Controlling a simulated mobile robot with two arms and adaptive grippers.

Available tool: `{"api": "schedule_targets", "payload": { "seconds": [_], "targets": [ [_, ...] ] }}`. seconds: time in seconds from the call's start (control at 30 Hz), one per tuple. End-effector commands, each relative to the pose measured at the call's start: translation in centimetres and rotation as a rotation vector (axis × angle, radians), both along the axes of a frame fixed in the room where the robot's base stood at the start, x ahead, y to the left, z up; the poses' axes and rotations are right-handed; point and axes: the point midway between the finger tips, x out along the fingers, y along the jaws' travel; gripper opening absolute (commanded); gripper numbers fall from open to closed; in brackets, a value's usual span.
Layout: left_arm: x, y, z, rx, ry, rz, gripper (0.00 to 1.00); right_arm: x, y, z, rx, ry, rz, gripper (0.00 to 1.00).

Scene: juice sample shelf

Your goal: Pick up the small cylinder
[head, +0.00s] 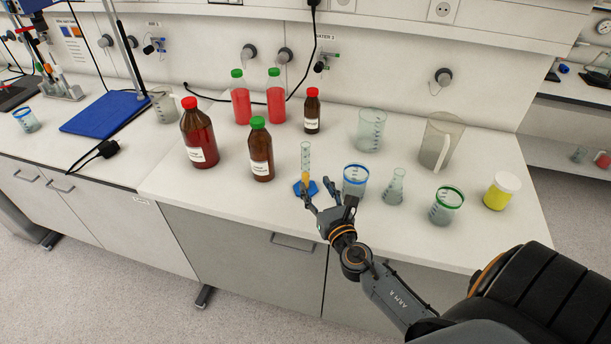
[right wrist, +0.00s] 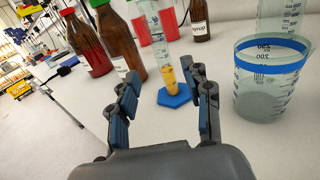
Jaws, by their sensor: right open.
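The small cylinder (head: 305,160) is a slim clear graduated cylinder with yellow-orange contents low down and a blue hexagonal base (head: 299,188). It stands upright near the bench's front edge. It also shows in the right wrist view (right wrist: 170,80), upright beyond the fingers, its base (right wrist: 174,96) fully in sight. My right gripper (head: 319,189) is open and empty, just in front of the cylinder; in the right wrist view its fingers (right wrist: 160,92) are spread with the cylinder ahead between them, nearer the right finger. My left gripper is not in view.
A blue-rimmed beaker (head: 355,181) stands close to the right of my gripper, with a flask (head: 394,187) beyond. A brown green-capped bottle (head: 261,155) stands left of the cylinder. A small brown red-capped bottle (head: 312,112) stands behind. The bench front left of the cylinder is clear.

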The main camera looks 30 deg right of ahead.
Motion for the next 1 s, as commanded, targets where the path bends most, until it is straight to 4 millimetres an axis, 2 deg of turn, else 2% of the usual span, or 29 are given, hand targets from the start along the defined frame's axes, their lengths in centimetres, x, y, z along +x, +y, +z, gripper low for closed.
{"api": "schedule_targets", "payload": {
  "seconds": [0.1,0.37,0.63,0.77,0.97,1.0],
  "targets": [
    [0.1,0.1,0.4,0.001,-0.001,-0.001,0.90,2.2,-0.5,0.1,0.001,-0.001,-0.001,0.49],
    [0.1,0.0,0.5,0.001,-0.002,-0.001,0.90,4.2,-1.0,-0.1,0.004,-0.001,0.000,0.49],
    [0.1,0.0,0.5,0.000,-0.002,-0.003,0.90,7.9,-2.0,-0.4,0.003,-0.002,-0.002,0.49],
    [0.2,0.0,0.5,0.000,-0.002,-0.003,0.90,8.7,-2.2,-0.5,0.004,0.000,-0.001,0.49],
    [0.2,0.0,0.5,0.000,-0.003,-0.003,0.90,8.7,-2.2,-0.5,0.004,0.000,-0.001,0.49],
    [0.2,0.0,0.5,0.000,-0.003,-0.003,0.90,8.7,-2.2,-0.5,0.004,0.000,-0.001,0.45]
  ]
}}
